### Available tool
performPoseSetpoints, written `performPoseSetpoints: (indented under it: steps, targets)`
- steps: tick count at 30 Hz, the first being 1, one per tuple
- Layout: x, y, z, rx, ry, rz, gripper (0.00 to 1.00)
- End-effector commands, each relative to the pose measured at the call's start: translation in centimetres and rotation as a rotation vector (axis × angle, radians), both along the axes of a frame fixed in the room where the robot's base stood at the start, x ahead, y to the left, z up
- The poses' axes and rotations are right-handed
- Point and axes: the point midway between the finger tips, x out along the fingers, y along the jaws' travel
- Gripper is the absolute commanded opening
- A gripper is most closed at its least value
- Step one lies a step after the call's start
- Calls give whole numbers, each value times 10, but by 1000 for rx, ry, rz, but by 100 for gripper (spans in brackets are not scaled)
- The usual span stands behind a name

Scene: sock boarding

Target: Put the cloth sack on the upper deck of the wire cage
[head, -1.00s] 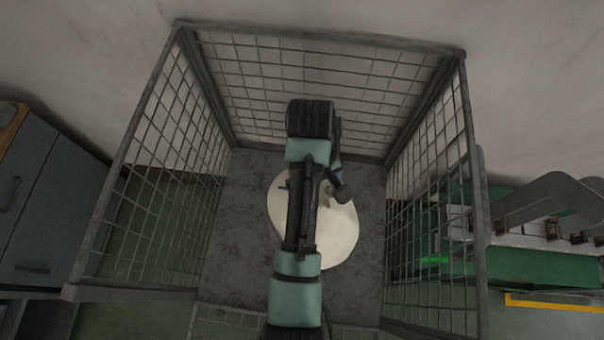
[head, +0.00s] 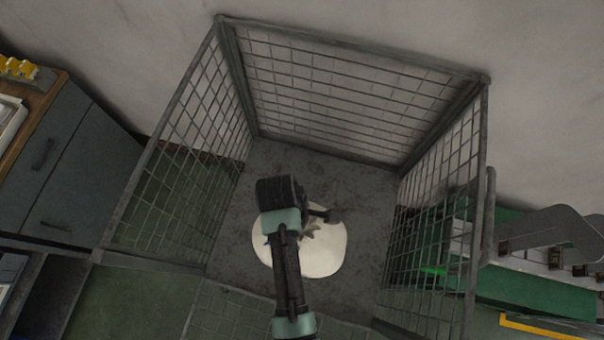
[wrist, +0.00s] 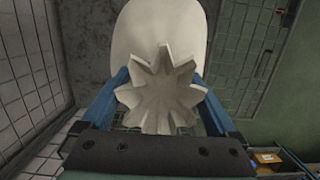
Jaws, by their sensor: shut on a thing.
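The cloth sack (head: 325,256) is cream-white and rounded, with a gathered, star-shaped top. In the head view it shows over the grey upper deck (head: 365,195) of the wire cage (head: 487,78), toward the deck's front edge. I cannot tell whether the sack rests on the deck or hangs above it. My gripper (head: 314,219) is at the sack's top, partly hidden by my arm. In the wrist view the blue fingers of my gripper (wrist: 162,78) are shut around the neck of the sack (wrist: 160,28), below the star-shaped ruffle.
Mesh walls stand at the cage's back, left and right; a low mesh panel (head: 235,312) hangs at the front. A grey cabinet (head: 75,150) stands left. A green unit with grey curved parts (head: 560,235) stands right. The deck around the sack is clear.

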Motion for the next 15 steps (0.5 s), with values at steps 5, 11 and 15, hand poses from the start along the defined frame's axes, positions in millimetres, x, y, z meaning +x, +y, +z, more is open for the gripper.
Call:
performPoseSetpoints:
  steps: [5,11,15]
  targets:
    - [2,0,-15,0,-4,-2,0]
    - [1,0,-36,0,-1,-2,0]
    - [2,0,-52,0,-3,-3,0]
